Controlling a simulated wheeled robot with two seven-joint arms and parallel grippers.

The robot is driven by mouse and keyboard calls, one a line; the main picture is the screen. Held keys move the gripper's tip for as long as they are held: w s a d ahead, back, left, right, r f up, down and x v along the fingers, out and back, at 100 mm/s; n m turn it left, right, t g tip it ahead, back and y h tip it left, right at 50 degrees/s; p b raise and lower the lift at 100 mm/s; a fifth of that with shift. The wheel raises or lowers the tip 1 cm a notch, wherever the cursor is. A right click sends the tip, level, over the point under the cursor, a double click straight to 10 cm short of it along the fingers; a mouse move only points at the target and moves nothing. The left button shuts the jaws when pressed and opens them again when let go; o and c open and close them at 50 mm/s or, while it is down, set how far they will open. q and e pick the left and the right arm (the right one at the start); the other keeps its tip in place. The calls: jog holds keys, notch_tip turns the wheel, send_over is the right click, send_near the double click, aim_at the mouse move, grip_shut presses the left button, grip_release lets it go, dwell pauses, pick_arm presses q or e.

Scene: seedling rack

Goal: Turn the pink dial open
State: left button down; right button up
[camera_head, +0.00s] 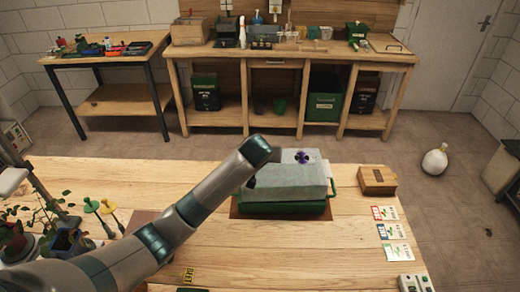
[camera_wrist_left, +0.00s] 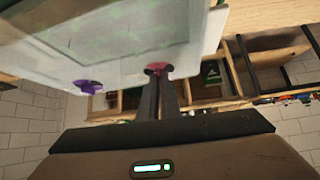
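The pink dial (camera_wrist_left: 157,67) is on the pale lid (camera_wrist_left: 120,38) in the left wrist view. In the head view my left arm hides it. My left gripper (camera_wrist_left: 161,76) has its two dark fingers close together with a narrow gap, their tips at the pink dial. They look shut on it, though the contact is small and partly hidden. In the head view the lid (camera_head: 285,185) sits on a green tray (camera_head: 283,208); my left gripper is hidden behind its own wrist there. My right gripper is in neither view.
A purple dial (camera_head: 301,157) is on the same lid, also in the left wrist view (camera_wrist_left: 88,87). A wooden box (camera_head: 377,180) and seed cards (camera_head: 390,230) lie to the right. Potted seedlings (camera_head: 65,240) stand at the left. The front middle of the table is mostly clear.

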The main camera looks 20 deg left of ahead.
pick_arm(q)
jog(key=shift+d+n+y+p, duration=0.15)
jog(key=shift+n+y+p, duration=0.15)
jog(key=shift+n+y, duration=0.15)
jog(key=c, duration=2)
grip_release()
